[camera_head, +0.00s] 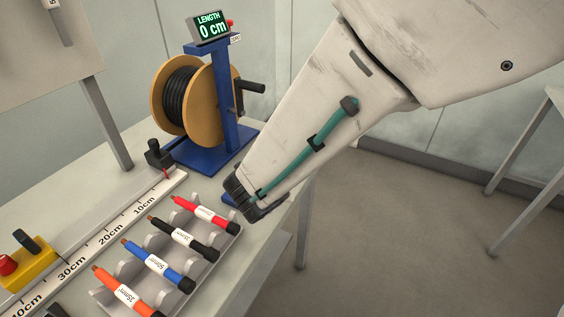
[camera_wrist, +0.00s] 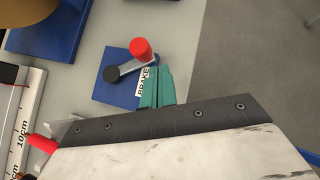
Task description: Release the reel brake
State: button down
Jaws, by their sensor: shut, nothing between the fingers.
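In the wrist view the reel brake is a blue base plate (camera_wrist: 117,92) labelled BRAKE, with a short grey lever running from a black pivot (camera_wrist: 111,74) to an upright red knob (camera_wrist: 141,48). My gripper (camera_wrist: 158,72) has teal fingers, shut and empty. Its tips appear just below the red knob and over the label's right side; I cannot tell whether they touch anything. In the head view my arm hides the fingers and most of the brake. The cable reel (camera_head: 207,104) has orange flanges and black cable, and stands on a blue frame.
A display (camera_head: 208,27) above the reel reads 0 cm. A yellow box with a red button (camera_head: 30,267) sits at left. Open floor lies right of the table.

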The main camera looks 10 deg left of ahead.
jog(key=s+d+f+v, duration=0.1)
jog(key=v, duration=1)
jog(key=shift+s+d, duration=0.25)
jog(key=shift+d, duration=0.05)
jog(key=shift+r, duration=0.15)
